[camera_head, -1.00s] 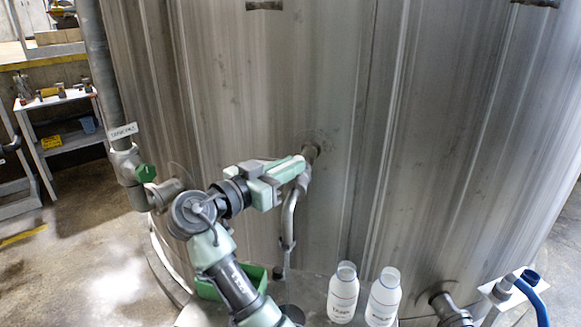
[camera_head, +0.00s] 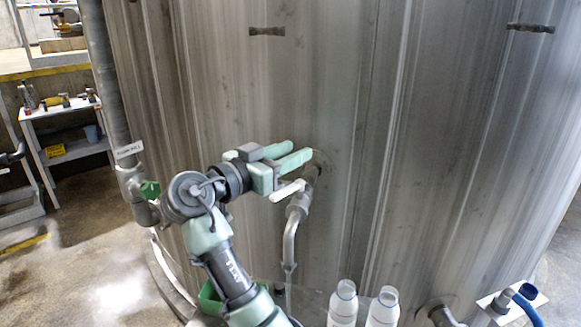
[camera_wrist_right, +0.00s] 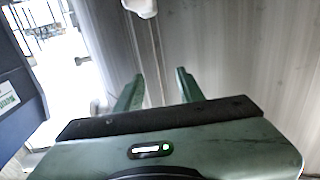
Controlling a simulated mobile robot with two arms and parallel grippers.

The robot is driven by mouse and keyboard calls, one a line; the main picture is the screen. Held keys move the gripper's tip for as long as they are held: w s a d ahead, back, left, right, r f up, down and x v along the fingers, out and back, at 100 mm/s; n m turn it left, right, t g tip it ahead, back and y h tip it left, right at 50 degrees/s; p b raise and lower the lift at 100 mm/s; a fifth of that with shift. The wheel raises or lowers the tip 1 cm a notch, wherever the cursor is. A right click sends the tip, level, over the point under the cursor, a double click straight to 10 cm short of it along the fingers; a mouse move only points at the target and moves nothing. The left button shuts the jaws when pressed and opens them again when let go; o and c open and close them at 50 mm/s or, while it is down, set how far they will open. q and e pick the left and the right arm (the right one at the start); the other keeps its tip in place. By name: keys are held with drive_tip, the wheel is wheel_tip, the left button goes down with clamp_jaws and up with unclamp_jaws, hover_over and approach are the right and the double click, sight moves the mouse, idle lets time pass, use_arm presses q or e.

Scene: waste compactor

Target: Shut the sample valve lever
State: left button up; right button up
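The sample valve (camera_head: 300,203) sits on a pipe stub coming out of the big steel tank, with a bent grey spout pipe (camera_head: 289,245) running down from it. Its pale lever (camera_head: 287,190) sticks out to the left, slanting slightly down. In the right wrist view the open gripper (camera_wrist_right: 160,85) faces the tank wall; a white piece at the top edge is probably the lever.
A vertical pipe with a green-handled valve (camera_head: 150,190) is at left. A blue hose (camera_head: 527,308) is at lower right. A shelf (camera_head: 68,130) stands far left.

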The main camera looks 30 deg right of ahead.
sight(290, 186)
wheel_tip(290, 186, up, 11)
drive_tip(key=p, duration=0.4)
drive_tip(key=shift+p, duration=0.4)
drive_tip(key=shift+r, duration=0.1)
drive_tip(key=shift+c, duration=0.4)
